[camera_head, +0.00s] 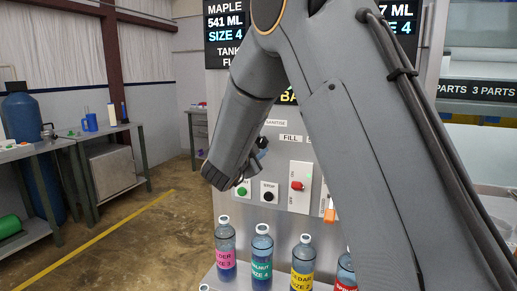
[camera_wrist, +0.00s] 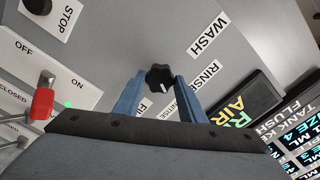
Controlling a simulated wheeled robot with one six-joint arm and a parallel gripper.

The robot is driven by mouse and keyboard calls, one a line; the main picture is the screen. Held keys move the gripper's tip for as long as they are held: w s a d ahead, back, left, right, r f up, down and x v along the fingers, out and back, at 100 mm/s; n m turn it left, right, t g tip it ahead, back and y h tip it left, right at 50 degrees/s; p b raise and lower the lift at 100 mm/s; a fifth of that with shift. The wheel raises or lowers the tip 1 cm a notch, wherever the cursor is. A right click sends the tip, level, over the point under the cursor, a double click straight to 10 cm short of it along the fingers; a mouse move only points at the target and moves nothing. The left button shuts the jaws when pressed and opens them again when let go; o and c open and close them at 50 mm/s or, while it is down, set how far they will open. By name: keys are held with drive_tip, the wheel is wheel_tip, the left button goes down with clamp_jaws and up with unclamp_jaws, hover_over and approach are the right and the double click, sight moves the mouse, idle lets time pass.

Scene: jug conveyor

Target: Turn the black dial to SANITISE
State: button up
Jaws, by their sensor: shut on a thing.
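The black dial (camera_wrist: 159,77) is a lobed knob on the grey panel, seen in the wrist view. Its white mark points toward the bottom of that picture. My gripper (camera_wrist: 160,82) has its two blue fingers shut on the dial, one on each side. WASH (camera_wrist: 209,35) and RINSE (camera_wrist: 203,78) labels stand to the right of it. Other labels below are partly hidden by the fingers. In the head view, my gripper (camera_head: 262,148) is at the panel, and a label (camera_head: 275,123) reading SANITISE, partly hard to read, is just above it.
The panel also has a green button (camera_head: 242,191), a black STOP button (camera_head: 268,197) and a red-handled switch (camera_head: 297,185). Several labelled bottles (camera_head: 262,256) stand below on a ledge. Open floor lies to the left.

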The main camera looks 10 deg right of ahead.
drive_tip(key=shift+d, duration=0.1)
drive_tip(key=o, duration=1)
drive_tip(key=shift+o, duration=0.2)
drive_tip(key=shift+s+a, duration=0.2)
drive_tip(key=b+v, duration=0.1)
drive_tip(key=v, duration=0.6)
drive_tip(key=shift+s, duration=0.25)
